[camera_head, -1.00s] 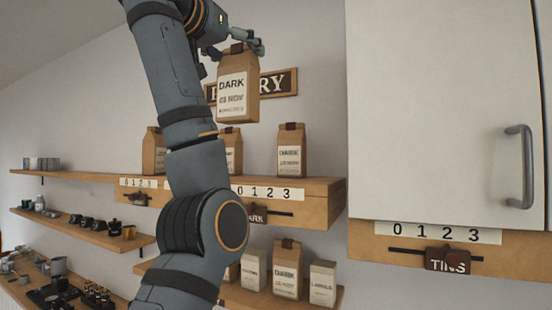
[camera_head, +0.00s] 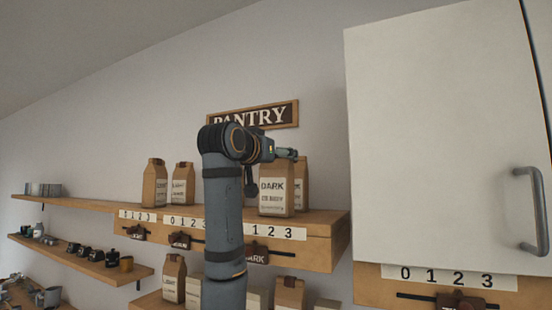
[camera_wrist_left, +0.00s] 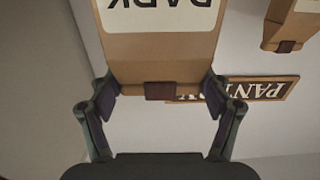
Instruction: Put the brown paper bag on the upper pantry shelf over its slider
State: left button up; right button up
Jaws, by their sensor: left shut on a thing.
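The brown paper bag (camera_head: 276,202) with a white DARK label is upright at the upper pantry shelf (camera_head: 325,218), above the DARK slider (camera_head: 255,253). Its base appears level with the shelf top; I cannot tell whether it touches. My left gripper (camera_head: 284,160) is at the bag's top. In the wrist view, the fingers (camera_wrist_left: 160,95) close on both sides of the bag's folded top (camera_wrist_left: 160,70). The forearm hides part of the shelf front and number strip. My right gripper is not in view.
Another bag (camera_head: 301,180) stands close behind the held one. Two bags (camera_head: 154,185) (camera_head: 183,184) stand further left on the shelf. A white cabinet (camera_head: 440,150) is at the right. The PANTRY sign (camera_head: 285,114) hangs above.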

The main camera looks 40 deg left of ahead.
pick_arm(q)
jog(key=shift+a+f, duration=0.1)
jog(key=o, duration=1.8)
jog(key=shift+s, duration=0.1)
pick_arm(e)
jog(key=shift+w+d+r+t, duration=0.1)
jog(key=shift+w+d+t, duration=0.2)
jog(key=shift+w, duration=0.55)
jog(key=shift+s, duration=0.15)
